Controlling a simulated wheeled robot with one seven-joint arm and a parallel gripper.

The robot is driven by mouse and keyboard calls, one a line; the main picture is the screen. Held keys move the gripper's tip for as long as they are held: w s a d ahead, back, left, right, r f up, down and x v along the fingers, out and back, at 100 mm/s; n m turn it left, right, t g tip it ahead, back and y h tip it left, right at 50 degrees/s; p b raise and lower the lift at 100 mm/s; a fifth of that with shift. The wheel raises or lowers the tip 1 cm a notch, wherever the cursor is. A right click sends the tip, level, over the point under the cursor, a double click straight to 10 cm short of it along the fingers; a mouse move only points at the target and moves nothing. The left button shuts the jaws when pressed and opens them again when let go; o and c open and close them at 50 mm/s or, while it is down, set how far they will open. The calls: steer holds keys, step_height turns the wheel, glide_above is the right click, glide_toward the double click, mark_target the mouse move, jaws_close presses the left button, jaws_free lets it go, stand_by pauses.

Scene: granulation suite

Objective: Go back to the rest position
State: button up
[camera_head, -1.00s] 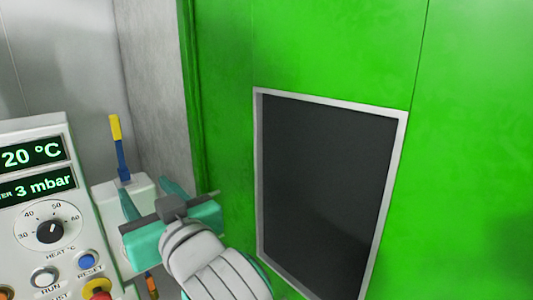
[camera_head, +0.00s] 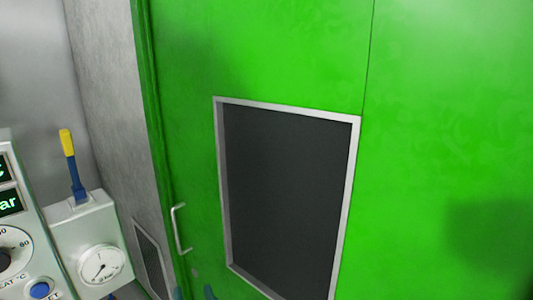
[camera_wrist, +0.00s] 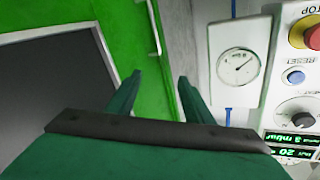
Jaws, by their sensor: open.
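My gripper (camera_wrist: 160,82) shows in the wrist view with its two teal fingers apart and nothing between them. Beyond its fingers are the green door and the grey wall edge, with a gauge box to the right. In the head view only small teal bits of my gripper show at the bottom edge, below the door handle. The fingers touch nothing that I can see.
A green door (camera_head: 430,180) with a dark window (camera_head: 285,190) and a metal handle (camera_head: 178,228) fills the right. A gauge box (camera_head: 100,235) with a yellow-tipped blue lever (camera_head: 70,160) stands left, beside a control panel (camera_head: 20,225) with dial and buttons.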

steer(key=s+d+f+m+h, duration=0.1)
steer(key=s+d+f+h, duration=0.1)
steer(key=s+d+f, duration=0.3)
steer(key=s+d+f+m+h, duration=0.1)
steer(key=s+d+f+h, duration=0.2)
steer(key=f, duration=0.5)
steer(key=s+d+f+m+h, duration=0.1)
steer(key=s+d+f, duration=0.2)
steer(key=s+f, duration=0.3)
steer(key=s+d+f+n+h, duration=0.1)
steer(key=s+d+f, duration=0.1)
steer(key=s, duration=0.8)
steer(key=s+d+f+h, duration=0.1)
steer(key=s+d+f, duration=0.1)
steer(key=s, duration=0.8)
steer(key=shift+s+d+f+n+g+h, duration=0.2)
steer(key=shift+d+n+g+h, duration=0.15)
steer(key=shift+d, duration=0.2)
steer(key=c, duration=0.4)
steer(key=shift+w+a, duration=0.1)
steer(key=shift+a, duration=0.1)
